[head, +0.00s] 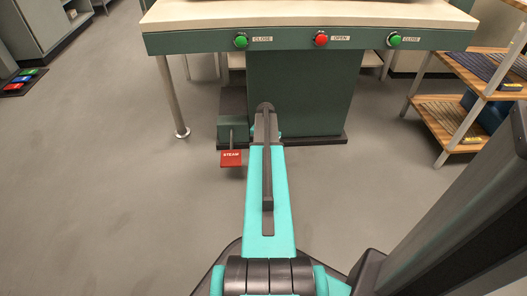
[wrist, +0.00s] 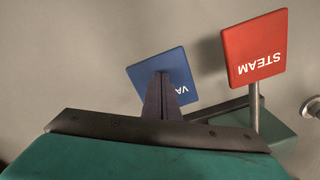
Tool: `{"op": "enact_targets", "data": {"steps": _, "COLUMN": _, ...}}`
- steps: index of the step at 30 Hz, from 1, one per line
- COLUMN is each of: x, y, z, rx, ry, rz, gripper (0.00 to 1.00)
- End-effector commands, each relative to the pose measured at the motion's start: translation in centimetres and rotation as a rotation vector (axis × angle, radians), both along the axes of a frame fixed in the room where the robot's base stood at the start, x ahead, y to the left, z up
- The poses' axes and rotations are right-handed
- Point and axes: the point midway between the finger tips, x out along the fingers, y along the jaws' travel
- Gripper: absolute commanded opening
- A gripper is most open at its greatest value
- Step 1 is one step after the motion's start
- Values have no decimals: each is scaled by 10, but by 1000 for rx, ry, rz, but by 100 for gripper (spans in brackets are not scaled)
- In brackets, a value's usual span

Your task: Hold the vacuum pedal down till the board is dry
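The blue vacuum pedal (wrist: 160,70), with only the letters "VA" readable, is upside down in the wrist view. My gripper (wrist: 163,77) has its two dark fingers together, with nothing seen between them. Their tips overlap the blue pedal's face; I cannot tell whether they touch it or how far down it is. The red STEAM pedal (wrist: 257,48) stands to the right on its rod, apart from the fingers. It also shows in the head view (head: 231,158), left of my arm. There my arm hides the blue pedal and my fingers. The pale board (head: 290,12) is cut off at the top; its dryness cannot be told.
The press's green pedestal (head: 300,90) stands ahead on a dark base. Two green CLOSE buttons (head: 240,41) and a red OPEN button (head: 321,39) line its front. A wooden shelf unit (head: 455,120) is at the right.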

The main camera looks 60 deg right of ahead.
Motion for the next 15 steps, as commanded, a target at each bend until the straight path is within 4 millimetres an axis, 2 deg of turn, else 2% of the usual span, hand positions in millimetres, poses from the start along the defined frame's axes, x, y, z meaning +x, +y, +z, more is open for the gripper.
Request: {"op": "enact_targets", "data": {"steps": 15, "x": 0, "y": 0, "z": -21, "rx": 1, "ry": 0, "rz": 0, "gripper": 0}}
